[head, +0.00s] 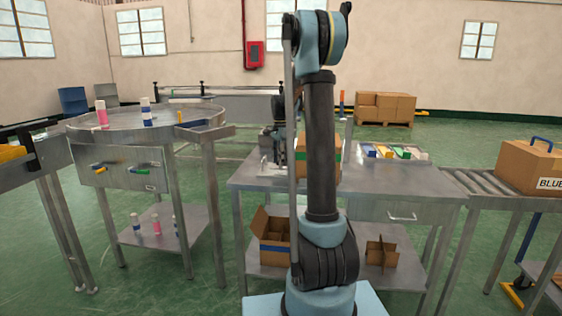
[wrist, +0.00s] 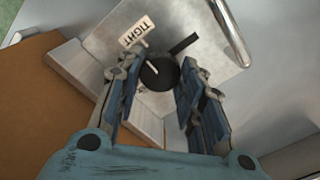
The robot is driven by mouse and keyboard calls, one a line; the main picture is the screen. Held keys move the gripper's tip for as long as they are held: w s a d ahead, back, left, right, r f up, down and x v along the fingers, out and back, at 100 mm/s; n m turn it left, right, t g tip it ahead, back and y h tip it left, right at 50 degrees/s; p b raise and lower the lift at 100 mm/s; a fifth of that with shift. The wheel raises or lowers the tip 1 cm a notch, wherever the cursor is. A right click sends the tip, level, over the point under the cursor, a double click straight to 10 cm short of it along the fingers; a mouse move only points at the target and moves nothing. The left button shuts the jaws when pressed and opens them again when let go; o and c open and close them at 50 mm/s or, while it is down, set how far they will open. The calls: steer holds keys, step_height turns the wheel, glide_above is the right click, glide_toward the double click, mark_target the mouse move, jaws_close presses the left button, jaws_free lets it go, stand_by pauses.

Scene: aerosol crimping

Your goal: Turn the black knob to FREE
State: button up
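In the wrist view the black knob (wrist: 160,73) sits on a pale metal surface. A white mark on it runs toward the upper left, on the side of the TIGHT label (wrist: 137,31). A short black bar (wrist: 183,44) shows just beyond the knob to the upper right. I see no FREE label. My gripper (wrist: 164,75) has its fingers apart, one on each side of the knob. Whether the pads touch it is unclear. In the head view my gripper is over the middle metal table (head: 250,183), partly behind my arm, and the knob is hidden.
A curved metal rod (wrist: 232,32) stands right of the knob in the wrist view. A green-striped cardboard box (head: 303,160) stands on the table close to my gripper. Coloured packs (head: 393,151) lie to the right. A round metal table (head: 135,120) stands left, a roller conveyor (head: 485,184) right.

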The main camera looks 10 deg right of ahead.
stand_by(0.3)
steer(key=n, duration=0.8)
steer(key=shift+n, duration=0.3)
steer(key=n, duration=0.4)
steer(key=shift+n, duration=0.3)
steer(key=n, duration=0.4)
steer(key=shift+n, duration=0.3)
steer(key=o, duration=1.1)
steer(key=shift+c, duration=0.2)
